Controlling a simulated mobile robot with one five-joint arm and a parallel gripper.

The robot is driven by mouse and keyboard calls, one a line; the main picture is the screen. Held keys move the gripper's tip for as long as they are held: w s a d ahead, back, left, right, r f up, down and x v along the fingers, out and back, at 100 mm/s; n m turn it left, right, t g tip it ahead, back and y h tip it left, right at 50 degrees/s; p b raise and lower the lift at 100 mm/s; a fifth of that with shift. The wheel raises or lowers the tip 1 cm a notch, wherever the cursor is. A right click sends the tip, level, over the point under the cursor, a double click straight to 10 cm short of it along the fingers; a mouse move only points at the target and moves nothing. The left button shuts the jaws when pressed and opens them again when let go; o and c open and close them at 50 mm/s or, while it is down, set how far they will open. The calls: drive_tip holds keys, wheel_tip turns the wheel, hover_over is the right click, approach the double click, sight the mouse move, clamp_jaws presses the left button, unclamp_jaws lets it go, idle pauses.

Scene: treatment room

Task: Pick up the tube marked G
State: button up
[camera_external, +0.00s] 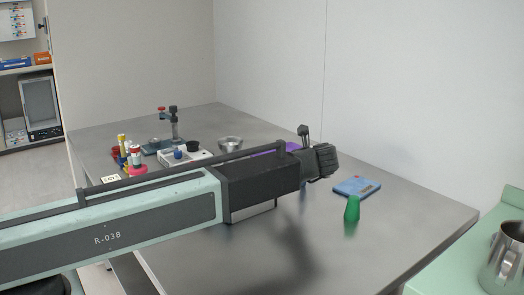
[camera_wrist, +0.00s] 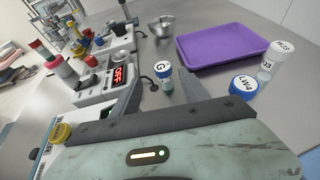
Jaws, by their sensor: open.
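The tube marked G (camera_wrist: 164,77) stands upright on the steel table in the wrist view. It is small, with a teal band and a pale top bearing the letter G. My gripper (camera_wrist: 158,88) is open and empty, with one grey finger on the left and one on the right, and the tube shows in the gap between them, toward the tips. I cannot tell how far it is from the fingers in depth. In the external view my gripper (camera_external: 322,160) is over the table and the G tube is not seen.
A purple tray (camera_wrist: 222,46) lies beyond to the right. A blue-capped tube marked LW4 (camera_wrist: 243,86) and a white-capped vial (camera_wrist: 272,60) stand right. A device with a red display (camera_wrist: 117,75) is close on the left.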

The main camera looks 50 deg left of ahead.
drive_tip(key=shift+b+x, duration=0.4)
drive_tip(key=shift+x, duration=0.85)
drive_tip(key=a+f+b, duration=0.1)
drive_tip(key=w+a+f+b, duration=0.1)
drive_tip(key=a+f, duration=0.1)
drive_tip(key=shift+a+b, duration=0.3)
drive_tip(key=shift+b, duration=0.1)
drive_tip(key=shift+a, duration=0.3)
clamp_jaws()
drive_tip(key=shift+r, duration=0.15)
wheel_tip(320, 180, up, 10)
drive_tip(key=p, duration=1)
